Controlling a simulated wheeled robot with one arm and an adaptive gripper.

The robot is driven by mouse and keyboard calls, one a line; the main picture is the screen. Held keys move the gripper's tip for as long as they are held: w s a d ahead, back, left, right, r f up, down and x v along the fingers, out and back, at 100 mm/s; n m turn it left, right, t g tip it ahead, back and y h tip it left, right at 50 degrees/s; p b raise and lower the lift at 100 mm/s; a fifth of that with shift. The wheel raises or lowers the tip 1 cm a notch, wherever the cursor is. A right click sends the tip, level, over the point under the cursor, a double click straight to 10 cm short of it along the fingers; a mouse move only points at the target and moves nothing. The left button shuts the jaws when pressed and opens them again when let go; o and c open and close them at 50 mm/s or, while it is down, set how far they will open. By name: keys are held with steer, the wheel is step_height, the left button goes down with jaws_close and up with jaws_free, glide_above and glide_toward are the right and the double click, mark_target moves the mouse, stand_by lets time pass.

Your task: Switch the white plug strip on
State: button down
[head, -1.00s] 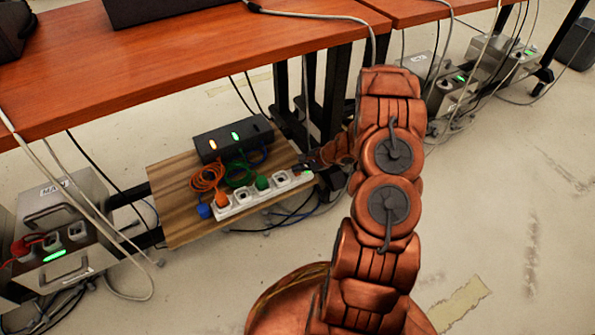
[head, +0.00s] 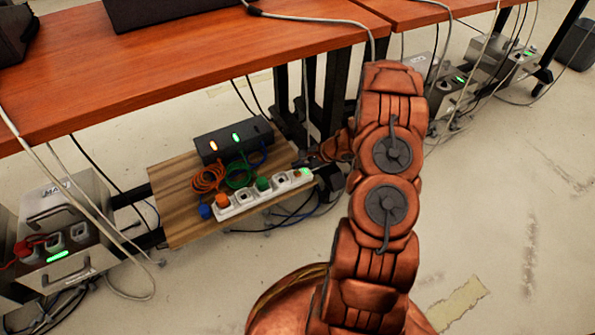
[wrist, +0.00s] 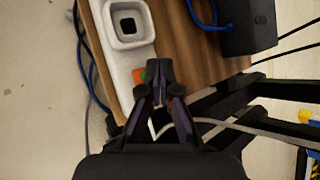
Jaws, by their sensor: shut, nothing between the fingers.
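The white plug strip (head: 236,208) lies along the front edge of a wooden board under the table. An orange plug and a green plug sit in it, with open sockets between. A bright green glow (head: 305,173) shows at its right end. In the wrist view the strip (wrist: 113,58) runs along the left, with a small orange and green switch (wrist: 140,76) near one end. My gripper (wrist: 158,70) is shut and empty, its fingertips right beside the switch and partly covering it. I cannot tell whether they touch it. In the head view my gripper (head: 304,162) is at the strip's right end.
A black box (head: 232,139) with orange and green lights and coiled cables sits behind the strip on the board (head: 175,190). Black table legs (head: 335,95) and loose cables stand close to my gripper. Open floor lies at right.

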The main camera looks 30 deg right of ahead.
mark_target(299, 173)
steer(key=shift+r+p, duration=1.2)
steer(key=shift+r, duration=1.35)
steer(key=shift+f, duration=0.1)
